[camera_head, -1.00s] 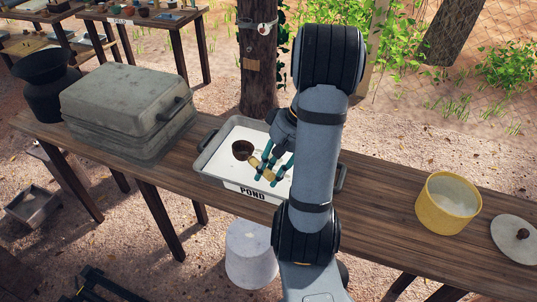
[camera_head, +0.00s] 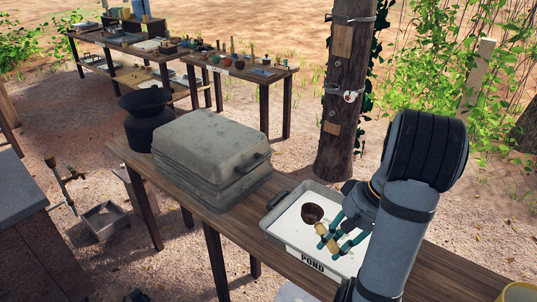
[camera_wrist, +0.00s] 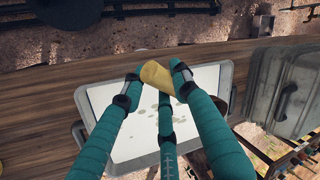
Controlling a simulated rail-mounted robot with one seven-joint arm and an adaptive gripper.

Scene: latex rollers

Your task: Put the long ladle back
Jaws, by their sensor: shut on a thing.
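The ladle has a dark brown round cup (camera_head: 312,213) and a pale yellow handle (camera_head: 327,239). My gripper (camera_head: 338,240) has teal fingers and is shut on the handle. The ladle is over the white tray labelled POND (camera_head: 275,228), on the table; I cannot tell whether the cup touches the liquid. In the wrist view, the yellow handle (camera_wrist: 157,76) is between the fingertips of my gripper (camera_wrist: 155,80), above the white liquid in the tray (camera_wrist: 80,97).
A grey lidded case (camera_head: 212,155) and a black pot (camera_head: 147,118) stand left of the tray. A tree trunk (camera_head: 342,150) with straps and small wooden blocks rises behind the table. A yellow pot (camera_head: 520,292) shows at bottom right. Another table (camera_head: 240,72) with small items stands behind.

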